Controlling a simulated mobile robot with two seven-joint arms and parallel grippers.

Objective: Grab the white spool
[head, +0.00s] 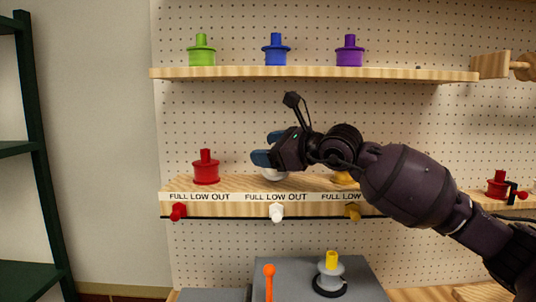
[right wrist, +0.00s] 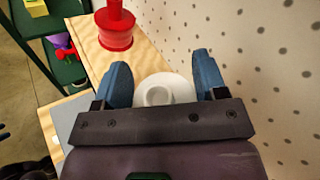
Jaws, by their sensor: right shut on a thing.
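The white spool (head: 273,175) is at the middle of the lower shelf (head: 235,184), mostly hidden behind my right gripper (head: 267,148) in the head view. In the right wrist view the white spool (right wrist: 160,94) sits between the two blue fingers of my right gripper (right wrist: 162,78), which is shut on it. Whether its base is off the shelf I cannot tell. My left gripper is not in view.
A red spool (head: 206,168) stands left of the gripper, and a yellow one (head: 345,178) is partly hidden behind my arm. Green (head: 201,51), blue (head: 276,50) and purple (head: 349,51) spools stand on the upper shelf. A pegboard (head: 230,120) is close behind.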

